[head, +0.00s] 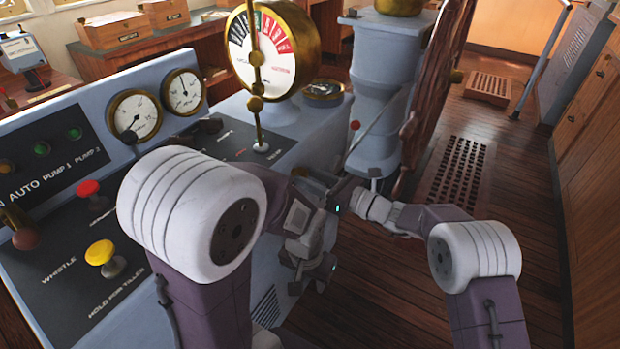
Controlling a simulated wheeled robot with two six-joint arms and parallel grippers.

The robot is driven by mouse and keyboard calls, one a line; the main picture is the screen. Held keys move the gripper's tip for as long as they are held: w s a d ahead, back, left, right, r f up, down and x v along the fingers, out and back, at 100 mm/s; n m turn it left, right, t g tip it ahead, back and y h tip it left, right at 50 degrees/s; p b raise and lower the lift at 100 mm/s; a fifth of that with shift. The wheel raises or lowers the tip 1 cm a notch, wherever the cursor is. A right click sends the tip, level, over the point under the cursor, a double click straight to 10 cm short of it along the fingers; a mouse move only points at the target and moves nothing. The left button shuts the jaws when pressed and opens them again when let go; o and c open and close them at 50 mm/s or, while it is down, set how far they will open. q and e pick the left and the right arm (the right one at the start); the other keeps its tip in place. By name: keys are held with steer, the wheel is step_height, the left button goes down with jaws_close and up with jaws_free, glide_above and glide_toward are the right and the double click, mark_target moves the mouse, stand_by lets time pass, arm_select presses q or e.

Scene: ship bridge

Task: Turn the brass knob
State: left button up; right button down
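Several brass parts show, and I cannot tell which one is the brass knob. A brass ball (255,104) sits low on the upright brass lever of the round engine telegraph (285,62). A copper-brown knob (26,238) stands at the console's far left edge. My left gripper (318,268) is low beside the console's right side, apart from these parts. My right gripper (342,193) is just above it, pointing left, near the console's right edge. The fingers of both are small, dark and overlapped by arm links, so their opening is unclear. I see nothing held.
The blue-grey console (190,130) carries two gauges, a red push knob (88,190) and a yellow push knob (100,253). A grey pedestal (388,90) and the wooden ship's wheel (430,85) stand behind my grippers. Wooden floor (530,190) is open at right.

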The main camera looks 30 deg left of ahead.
steer(key=shift+s+f+n+b, duration=0.1)
steer(key=shift+n+b, duration=3.1)
steer(key=shift+b, duration=1.4)
steer(key=shift+f+n+b, duration=0.1)
steer(key=shift+n+b, duration=3.1)
steer(key=shift+b, duration=1.35)
steer(key=c, duration=0.9)
jaws_free()
steer(key=shift+r, duration=0.1)
